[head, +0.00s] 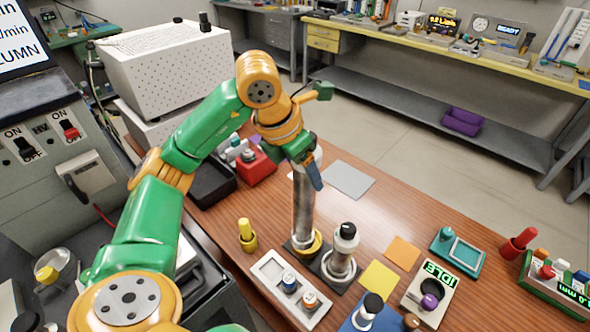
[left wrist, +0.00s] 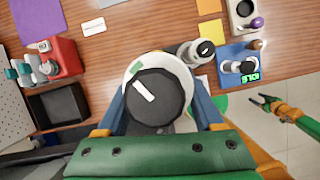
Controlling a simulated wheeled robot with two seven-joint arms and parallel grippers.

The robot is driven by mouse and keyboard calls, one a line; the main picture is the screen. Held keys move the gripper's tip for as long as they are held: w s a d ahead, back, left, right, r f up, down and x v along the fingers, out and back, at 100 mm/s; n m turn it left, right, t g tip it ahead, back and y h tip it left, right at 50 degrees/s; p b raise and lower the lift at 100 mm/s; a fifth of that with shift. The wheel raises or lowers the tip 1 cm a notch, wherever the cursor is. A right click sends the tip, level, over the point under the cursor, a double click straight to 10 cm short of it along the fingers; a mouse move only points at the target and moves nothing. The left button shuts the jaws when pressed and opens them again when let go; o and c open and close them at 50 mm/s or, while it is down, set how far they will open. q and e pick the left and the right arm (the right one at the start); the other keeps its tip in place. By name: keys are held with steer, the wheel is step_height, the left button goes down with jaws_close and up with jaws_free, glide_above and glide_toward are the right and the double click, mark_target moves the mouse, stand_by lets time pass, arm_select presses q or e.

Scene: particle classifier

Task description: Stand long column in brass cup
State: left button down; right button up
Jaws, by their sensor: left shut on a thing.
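The long column (head: 303,205) is a tall grey metal cylinder, held upright. My left gripper (head: 313,172) is shut on its upper end. In the left wrist view the column's dark top with a white mark and a pale collar (left wrist: 151,98) sits between the blue fingers. The brass cup (head: 318,243) is a yellow ring on a dark base plate. The column's lower end is at the cup and overlaps it; I cannot tell how deep it sits. My right gripper (left wrist: 266,102) shows only in the left wrist view, open and empty, away from the column.
A shorter, black-capped column (head: 342,250) stands close beside the cup on the same plate. A white tray (head: 268,270) with small vials lies in front. A yellow piece (head: 246,232) stands left, and a red block (head: 256,167) stands behind left. A grey mat (head: 349,180) is bare.

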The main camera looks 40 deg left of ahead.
mark_target(304, 204)
arm_select(q)
steer(key=x, duration=0.2)
steer(key=a+x, duration=0.1)
steer(key=x, duration=0.4)
steer(key=shift+w+a+f+p, duration=0.2)
steer(key=shift+w+a+p, duration=0.15)
steer(key=shift+c, duration=0.4)
jaws_free()
steer(key=shift+f, duration=0.1)
steer(key=shift+o, duration=0.3)
steer(key=shift+s+d, duration=0.1)
steer(key=shift+s, duration=0.1)
steer(key=shift+r, duration=0.2)
